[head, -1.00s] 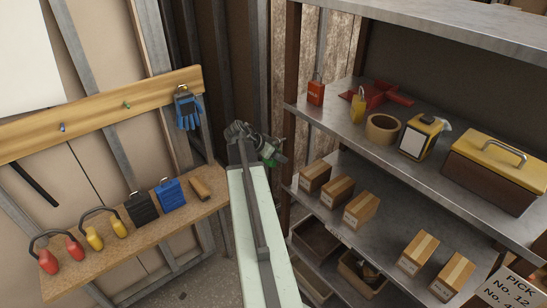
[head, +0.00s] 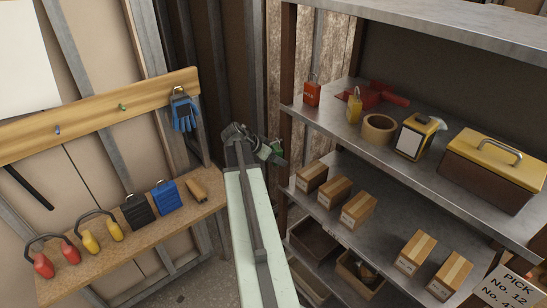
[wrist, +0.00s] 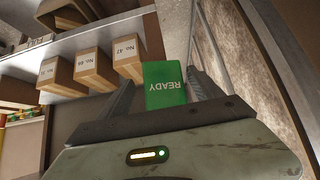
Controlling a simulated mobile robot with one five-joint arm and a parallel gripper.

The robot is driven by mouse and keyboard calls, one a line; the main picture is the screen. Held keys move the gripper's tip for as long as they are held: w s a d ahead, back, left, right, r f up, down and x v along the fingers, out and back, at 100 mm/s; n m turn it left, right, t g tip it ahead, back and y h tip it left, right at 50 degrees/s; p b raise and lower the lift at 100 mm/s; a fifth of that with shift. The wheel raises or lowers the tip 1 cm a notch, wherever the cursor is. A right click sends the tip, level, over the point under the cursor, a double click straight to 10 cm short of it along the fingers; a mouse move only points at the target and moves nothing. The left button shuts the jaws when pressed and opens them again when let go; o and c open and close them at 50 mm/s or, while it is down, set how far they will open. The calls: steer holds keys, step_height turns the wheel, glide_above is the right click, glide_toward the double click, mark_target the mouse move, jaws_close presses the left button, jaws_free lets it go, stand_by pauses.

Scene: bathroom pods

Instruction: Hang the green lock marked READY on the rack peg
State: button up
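The green lock (wrist: 165,85) is in the wrist view, with READY printed upside down on its face. It sits between the two fingers of my gripper (wrist: 163,92), which are shut on it. In the head view my gripper (head: 271,151) is in the gap between the wall rack and the shelving, and a small green part of the lock (head: 276,145) shows. The lock's shackle cannot be made out. The wooden rack board (head: 85,122) on the left wall has a blue peg (head: 57,130), a green peg (head: 123,107) and a peg holding blue gloves (head: 184,115).
Below the rack, a wooden bench (head: 150,232) holds headsets, black and blue cases and a wooden block. Metal shelving (head: 455,165) on the right holds a red lock (head: 312,92), a yellow lock (head: 354,106), tape, a toolbox and several cartons. The space before the rack is clear.

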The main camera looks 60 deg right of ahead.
steer(key=shift+r, duration=0.1)
steer(key=p+v, duration=0.5)
steer(key=v, duration=0.2)
steer(key=shift+a+r+p, duration=0.25)
steer(key=shift+a+p, duration=0.05)
steer(key=shift+w, duration=0.1)
